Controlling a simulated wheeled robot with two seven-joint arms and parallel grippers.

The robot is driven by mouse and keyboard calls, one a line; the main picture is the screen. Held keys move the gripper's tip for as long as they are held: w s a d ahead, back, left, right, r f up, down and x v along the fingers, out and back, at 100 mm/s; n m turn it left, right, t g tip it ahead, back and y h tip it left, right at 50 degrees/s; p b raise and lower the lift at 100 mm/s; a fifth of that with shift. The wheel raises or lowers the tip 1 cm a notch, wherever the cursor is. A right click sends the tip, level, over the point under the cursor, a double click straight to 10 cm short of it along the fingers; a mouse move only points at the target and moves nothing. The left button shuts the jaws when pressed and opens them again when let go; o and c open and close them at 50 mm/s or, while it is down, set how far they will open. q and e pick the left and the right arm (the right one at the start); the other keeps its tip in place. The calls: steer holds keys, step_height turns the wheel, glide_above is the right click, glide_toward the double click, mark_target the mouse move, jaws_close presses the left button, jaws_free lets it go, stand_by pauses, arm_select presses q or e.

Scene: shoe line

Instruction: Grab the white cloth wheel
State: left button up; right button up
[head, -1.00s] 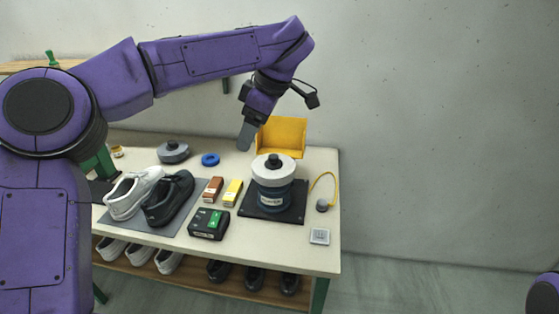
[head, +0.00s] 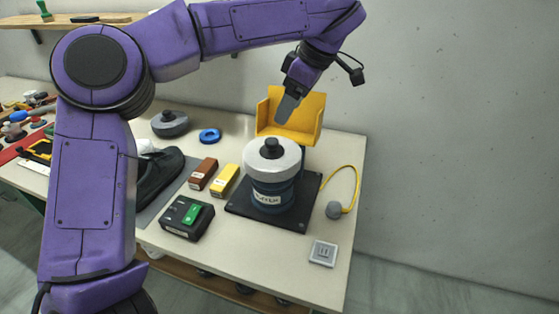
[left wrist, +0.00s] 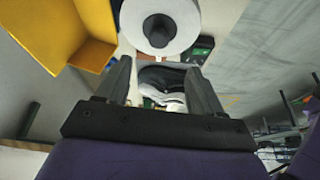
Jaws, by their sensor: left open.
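The white cloth wheel (head: 272,158) sits flat on top of a dark blue round machine (head: 272,194), with a black knob at its centre. It also shows at the top of the left wrist view (left wrist: 181,30). My left gripper (head: 286,108) is open and empty, above and slightly behind the wheel, apart from it. In the left wrist view its two fingers (left wrist: 160,82) stand apart with the wheel beyond them. My right gripper does not show.
A yellow bin (head: 309,117) stands behind the wheel, close to my left gripper. A black box with a green switch (head: 188,217), brown bar (head: 203,173), yellow bar (head: 225,181) and blue ring (head: 210,135) lie left. A grey socket (head: 323,253) lies front right.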

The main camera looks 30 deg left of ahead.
mark_target(273, 140)
arm_select(q)
steer(key=x, duration=1.1)
steer(key=shift+w, duration=0.2)
steer(key=shift+r, duration=0.15)
jaws_close()
